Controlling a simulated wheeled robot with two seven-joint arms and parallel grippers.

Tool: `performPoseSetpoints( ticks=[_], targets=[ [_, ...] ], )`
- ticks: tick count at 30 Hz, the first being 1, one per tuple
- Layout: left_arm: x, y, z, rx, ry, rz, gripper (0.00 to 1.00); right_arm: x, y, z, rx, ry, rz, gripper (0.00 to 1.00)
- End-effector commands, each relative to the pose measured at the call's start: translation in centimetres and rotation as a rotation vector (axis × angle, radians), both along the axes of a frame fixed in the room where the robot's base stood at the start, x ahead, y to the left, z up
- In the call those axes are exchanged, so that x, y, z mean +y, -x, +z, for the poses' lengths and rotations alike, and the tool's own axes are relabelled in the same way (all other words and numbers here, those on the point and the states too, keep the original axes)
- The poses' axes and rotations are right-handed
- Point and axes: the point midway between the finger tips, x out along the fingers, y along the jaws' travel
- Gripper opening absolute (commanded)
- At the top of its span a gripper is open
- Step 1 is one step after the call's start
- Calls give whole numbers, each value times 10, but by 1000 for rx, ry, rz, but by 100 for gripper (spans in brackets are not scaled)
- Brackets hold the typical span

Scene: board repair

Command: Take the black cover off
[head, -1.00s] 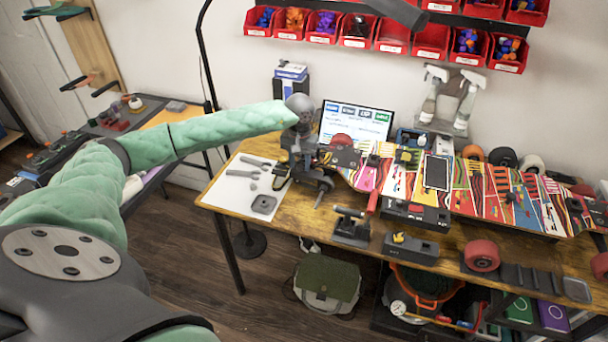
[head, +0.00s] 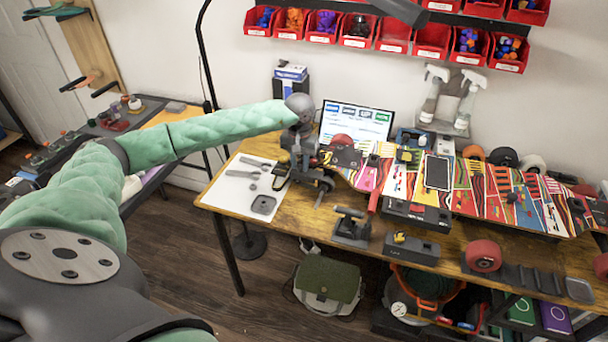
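The long board (head: 385,178) with a bright striped pattern lies upside down along the workbench, with wheels at its ends. A flat black rectangular panel (head: 437,172) lies on its middle; a black box-like part (head: 417,214) sits at its front edge. I cannot tell for certain which one is the black cover. My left gripper (head: 319,190) is at the left end of the board, above the bench, apart from both black parts. Its fingers are small and dark, and their opening is unclear. My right gripper is not in view.
A white sheet with tools (head: 237,190) lies at the bench's left. Black tool holders (head: 411,248) stand along the front edge beside a red wheel (head: 483,256). A laptop (head: 357,122) and spray bottles (head: 467,100) stand behind; red bins (head: 393,38) hang above.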

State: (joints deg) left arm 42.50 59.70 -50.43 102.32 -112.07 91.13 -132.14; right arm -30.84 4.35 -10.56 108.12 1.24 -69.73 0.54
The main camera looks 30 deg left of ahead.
Motion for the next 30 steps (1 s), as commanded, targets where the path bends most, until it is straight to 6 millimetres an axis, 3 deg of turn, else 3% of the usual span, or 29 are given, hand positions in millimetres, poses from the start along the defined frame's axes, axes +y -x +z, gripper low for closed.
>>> performPoseSetpoints(
  ticks=[1, 3, 17, 30],
  targets=[
    [0, 0, 0, 0, 0, 0, 15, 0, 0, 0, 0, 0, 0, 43],
    [0, 0, 0, 0, 0, 0, 2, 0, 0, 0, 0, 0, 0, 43],
    [0, 0, 1, 0, 0, 0, 2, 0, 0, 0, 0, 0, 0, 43],
    [0, -1, 18, -1, 0, 0, 2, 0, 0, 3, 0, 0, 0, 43]
  ],
)
